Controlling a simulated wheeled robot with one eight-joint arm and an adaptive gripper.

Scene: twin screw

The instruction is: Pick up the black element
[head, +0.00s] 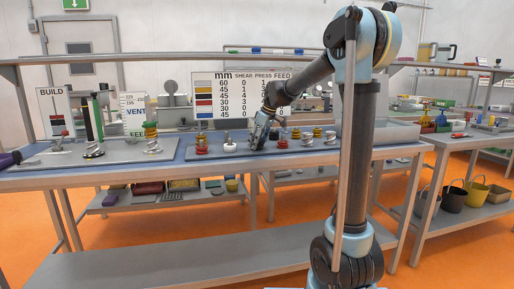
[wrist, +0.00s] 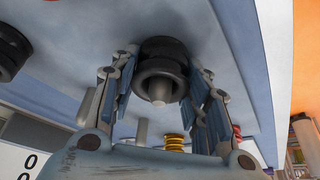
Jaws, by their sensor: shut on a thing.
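The black element (wrist: 163,68), a dark stack of rounded rings with a pale pin tip at its centre, sits between the two fingers of my gripper (wrist: 160,88) in the wrist view. The fingers are closed on it from both sides. In the head view my gripper (head: 258,140) points down at the blue-grey work mat on the bench, and its fingers hide most of the element. I cannot tell whether the element touches the mat. Another dark ringed piece (wrist: 10,52) shows at the left edge of the wrist view.
A white piece (head: 229,145) and a red-yellow stack (head: 201,145) stand left of my gripper. Several coloured pieces, including a red one (head: 283,141) and a silver spring (head: 330,138), stand to its right. A printed chart board (head: 235,95) stands behind.

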